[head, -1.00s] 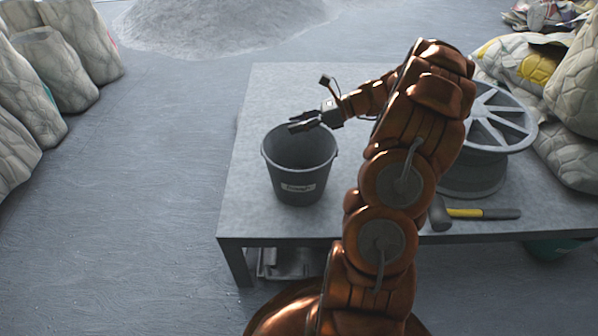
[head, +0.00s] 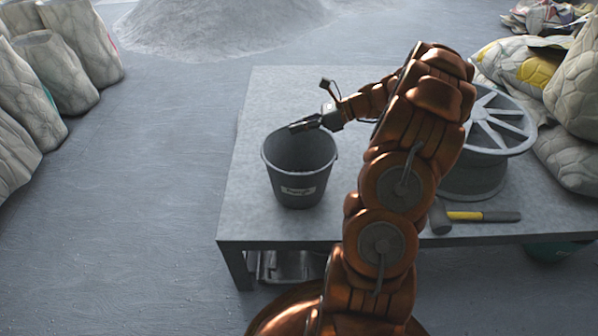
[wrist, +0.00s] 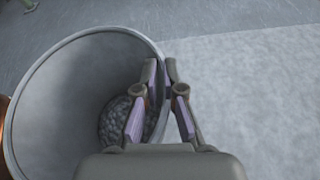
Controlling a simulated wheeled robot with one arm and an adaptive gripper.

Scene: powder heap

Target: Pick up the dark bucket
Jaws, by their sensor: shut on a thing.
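The dark bucket (head: 300,180) stands upright near the left end of the grey table, with a pale label on its front. My gripper (head: 305,124) is at its back right rim, reaching in from the right. In the wrist view the bucket (wrist: 70,75) fills the left side, and my gripper (wrist: 160,85) is shut on its rim, one finger inside the wall and one outside. Some grey lumpy material (wrist: 118,122) shows in the bottom of the bucket. The bucket appears to rest on the table.
The table (head: 255,100) also holds a grey wheel rim (head: 495,135) and a hammer (head: 480,216) with a yellow and black handle, both right of my arm. A powder heap (head: 215,25) lies on the floor behind. Sacks (head: 65,70) stand at left, more (head: 575,90) at right.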

